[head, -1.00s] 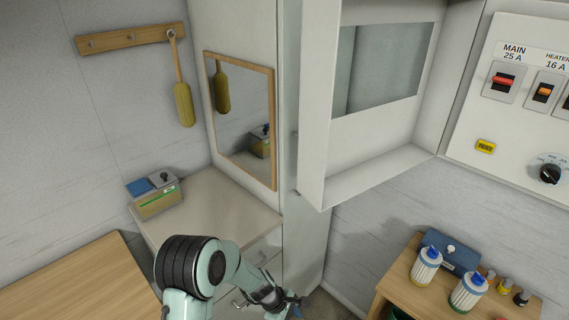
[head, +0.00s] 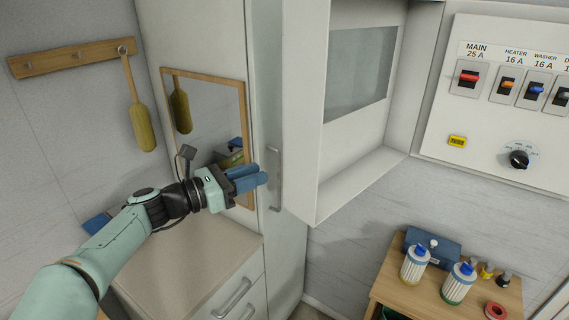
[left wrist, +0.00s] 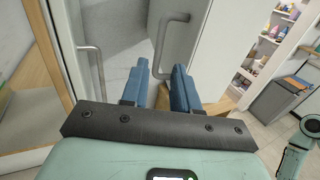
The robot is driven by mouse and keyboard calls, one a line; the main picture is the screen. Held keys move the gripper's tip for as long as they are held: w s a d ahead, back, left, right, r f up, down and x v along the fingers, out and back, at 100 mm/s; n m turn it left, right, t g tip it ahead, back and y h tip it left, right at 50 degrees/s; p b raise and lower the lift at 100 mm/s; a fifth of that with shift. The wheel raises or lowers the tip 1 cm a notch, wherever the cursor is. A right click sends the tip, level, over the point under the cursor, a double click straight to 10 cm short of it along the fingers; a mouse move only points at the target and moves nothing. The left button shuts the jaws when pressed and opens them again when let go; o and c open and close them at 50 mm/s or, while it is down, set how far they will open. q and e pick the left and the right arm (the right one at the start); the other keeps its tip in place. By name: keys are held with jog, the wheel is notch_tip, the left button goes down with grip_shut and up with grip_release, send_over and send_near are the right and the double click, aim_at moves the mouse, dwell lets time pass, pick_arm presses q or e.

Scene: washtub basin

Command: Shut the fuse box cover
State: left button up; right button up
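The fuse box cover (head: 345,135) stands swung open in the head view, a white shell with a grey window, its inner side facing me. The fuse panel (head: 500,115), with switches and a dial, is exposed to its right. My left gripper (head: 262,177) is left of the cover's free edge, apart from it and empty. In the left wrist view its blue fingers (left wrist: 160,75) have a narrow gap. Just beyond them is a curved handle (left wrist: 165,45) on a white surface, seemingly the cover's outer face, which the head view hides. My right gripper is out of sight.
A tall cabinet with a bar handle (head: 276,180) stands behind my left gripper; this handle also shows in the left wrist view (left wrist: 97,70). A mirror (head: 205,110) hangs left. A wooden table (head: 400,292) with bottles and a blue box is below the panel.

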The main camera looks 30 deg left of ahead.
aim_at(285, 164)
pick_arm(q)
jog(key=p+x, duration=0.1)
jog(key=x, duration=0.7)
jog(key=shift+w+d+f, duration=0.1)
jog(key=shift+w, duration=0.3)
grip_shut()
